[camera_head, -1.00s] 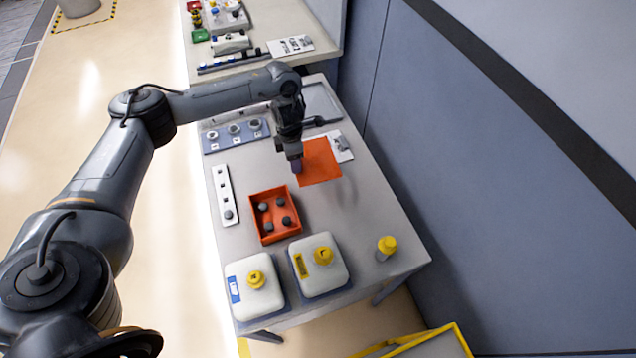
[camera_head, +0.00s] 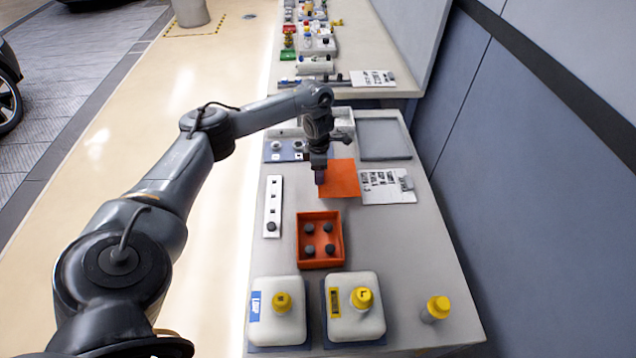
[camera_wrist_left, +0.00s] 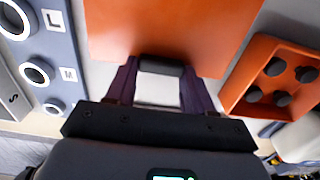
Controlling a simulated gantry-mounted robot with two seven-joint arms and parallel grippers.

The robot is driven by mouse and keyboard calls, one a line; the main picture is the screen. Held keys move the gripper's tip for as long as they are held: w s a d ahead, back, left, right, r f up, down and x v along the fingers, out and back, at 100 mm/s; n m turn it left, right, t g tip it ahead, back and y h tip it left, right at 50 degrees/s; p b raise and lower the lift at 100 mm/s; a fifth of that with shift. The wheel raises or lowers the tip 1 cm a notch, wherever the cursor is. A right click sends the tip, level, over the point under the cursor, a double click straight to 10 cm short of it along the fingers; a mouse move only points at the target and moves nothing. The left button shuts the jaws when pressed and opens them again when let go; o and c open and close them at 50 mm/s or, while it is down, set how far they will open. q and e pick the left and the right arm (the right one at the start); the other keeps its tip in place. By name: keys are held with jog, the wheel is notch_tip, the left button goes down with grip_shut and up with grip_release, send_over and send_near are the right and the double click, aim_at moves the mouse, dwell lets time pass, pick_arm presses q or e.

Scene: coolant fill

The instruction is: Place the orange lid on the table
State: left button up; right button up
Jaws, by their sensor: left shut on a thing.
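The orange lid (camera_head: 341,179) is a flat orange square in the head view, at the tip of my left gripper (camera_head: 320,174). My right gripper is not in view.
Two white jugs with yellow caps (camera_head: 275,325) (camera_head: 366,322) and a yellow-capped bottle (camera_head: 436,310) stand at the near end. A white strip (camera_head: 273,205), a blue panel (camera_head: 283,155), a printed sheet (camera_head: 386,187) and a grey tray (camera_head: 383,140) surround the lid. Table right of the box is clear.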

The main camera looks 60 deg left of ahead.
pick_arm(q)
jog(key=shift+f+b, duration=1.3)
jog(key=shift+f, duration=0.85)
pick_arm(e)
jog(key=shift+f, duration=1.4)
pick_arm(q)
jog(key=shift+a+r, duration=0.1)
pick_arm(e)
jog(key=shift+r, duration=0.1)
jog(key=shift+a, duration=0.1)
pick_arm(q)
jog(key=shift+f, duration=0.25)
jog(key=o, duration=1.1)
jog(key=shift+r, duration=0.1)
jog(key=shift+c, duration=0.2)
jog(key=shift+r, duration=0.1)
